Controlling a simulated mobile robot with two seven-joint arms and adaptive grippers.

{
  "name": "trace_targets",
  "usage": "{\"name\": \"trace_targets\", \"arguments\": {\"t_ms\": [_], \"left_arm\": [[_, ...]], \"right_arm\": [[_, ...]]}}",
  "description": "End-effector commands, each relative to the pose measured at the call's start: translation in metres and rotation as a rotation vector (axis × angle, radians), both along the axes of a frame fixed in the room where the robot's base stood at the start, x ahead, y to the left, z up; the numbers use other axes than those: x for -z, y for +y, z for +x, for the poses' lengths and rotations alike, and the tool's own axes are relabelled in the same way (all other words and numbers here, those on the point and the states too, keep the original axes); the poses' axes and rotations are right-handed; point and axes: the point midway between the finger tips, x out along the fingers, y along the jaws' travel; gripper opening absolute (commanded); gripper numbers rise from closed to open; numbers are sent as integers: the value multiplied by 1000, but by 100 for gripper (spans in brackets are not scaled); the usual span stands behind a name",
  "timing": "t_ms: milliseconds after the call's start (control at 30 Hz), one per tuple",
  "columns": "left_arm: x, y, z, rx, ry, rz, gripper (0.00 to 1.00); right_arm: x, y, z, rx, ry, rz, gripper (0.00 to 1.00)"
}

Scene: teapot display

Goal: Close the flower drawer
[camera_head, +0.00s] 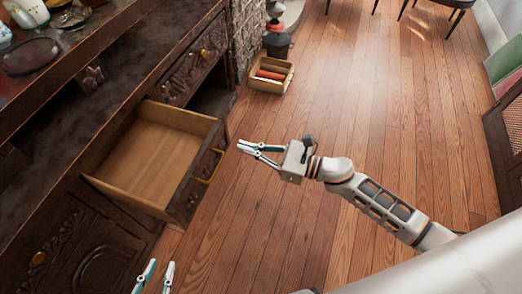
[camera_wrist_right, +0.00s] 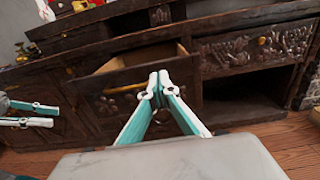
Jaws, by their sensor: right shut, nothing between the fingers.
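The open drawer (camera_head: 150,158) sticks out of the dark carved cabinet and is empty inside. Its dark front carries a brass handle (camera_head: 209,166). The drawer also shows in the right wrist view (camera_wrist_right: 112,101), behind and left of my fingertips. My right gripper (camera_head: 241,147) is shut and empty, in front of the drawer's front and a little to its right in the head view, apart from it. It also shows in the wrist view (camera_wrist_right: 158,84). My left gripper (camera_head: 158,266) is open and empty, low at the bottom edge, near the cabinet. Its fingers show at the wrist view's left edge (camera_wrist_right: 40,114).
A closed carved drawer (camera_head: 196,57) with a brass knob sits farther along the cabinet, above an open dark niche (camera_head: 212,99). A box of rolled items (camera_head: 270,75) stands on the floor beyond. The wooden floor (camera_head: 350,110) to the right is clear.

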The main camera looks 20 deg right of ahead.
Motion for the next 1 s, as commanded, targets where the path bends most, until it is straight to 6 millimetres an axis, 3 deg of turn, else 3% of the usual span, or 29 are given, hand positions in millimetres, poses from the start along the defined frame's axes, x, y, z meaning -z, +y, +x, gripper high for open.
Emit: {"name": "trace_targets", "arguments": {"t_ms": [200, 400, 1000], "left_arm": [[1, 1, -1, 0, 2, 4, 23], [1, 2, -1, -1, 3, 5, 23], [2, 1, -2, -1, 5, 4, 23]], "right_arm": [[-1, 34, 24, -1, 0, 2, 0], [1, 52, 37, 1, 2, 0, 0], [1, 57, 41, 1, 2, 0, 0]]}}
